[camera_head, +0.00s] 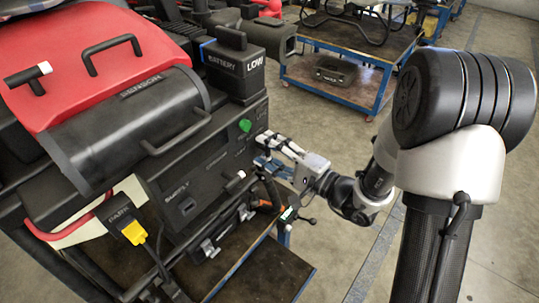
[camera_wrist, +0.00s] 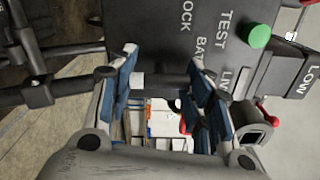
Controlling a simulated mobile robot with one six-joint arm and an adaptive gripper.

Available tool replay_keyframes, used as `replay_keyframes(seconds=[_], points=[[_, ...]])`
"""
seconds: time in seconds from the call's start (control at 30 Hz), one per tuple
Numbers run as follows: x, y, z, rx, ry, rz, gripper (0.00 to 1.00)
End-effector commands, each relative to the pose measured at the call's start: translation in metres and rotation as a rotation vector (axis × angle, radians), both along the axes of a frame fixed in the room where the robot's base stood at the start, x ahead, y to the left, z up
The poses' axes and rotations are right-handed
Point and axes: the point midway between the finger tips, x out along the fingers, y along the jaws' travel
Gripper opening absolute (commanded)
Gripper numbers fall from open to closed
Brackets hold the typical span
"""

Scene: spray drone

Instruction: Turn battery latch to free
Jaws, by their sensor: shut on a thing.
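The battery (camera_head: 234,66), a black block marked "BATTERY LOW", sits on top above the panel. Which way the latch points is hard to tell.
A green button (camera_head: 245,125) sits on the panel close to my gripper. A black handle with a white tip (camera_head: 235,180) sticks out lower left. A dark shelf (camera_head: 265,275) lies below. A blue-framed cart (camera_head: 345,75) stands behind; the floor at right is open.

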Motion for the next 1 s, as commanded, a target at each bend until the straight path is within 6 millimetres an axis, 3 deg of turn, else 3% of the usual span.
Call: replay_keyframes(seconds=[0.43, 0.47, 0.5, 0.73, 1.0], points=[[-0.0019, 0.0006, -0.0043, -0.012, 0.002, 0.002, 0.22], [-0.0019, 0.0006, -0.0043, -0.012, 0.002, 0.002, 0.47], [-0.0019, 0.0006, -0.0044, -0.013, 0.003, 0.002, 0.49], [-0.0011, 0.0004, -0.0026, -0.010, -0.002, 0.001, 0.65], [-0.0005, 0.0001, -0.0013, -0.009, -0.005, 0.001, 0.65]])
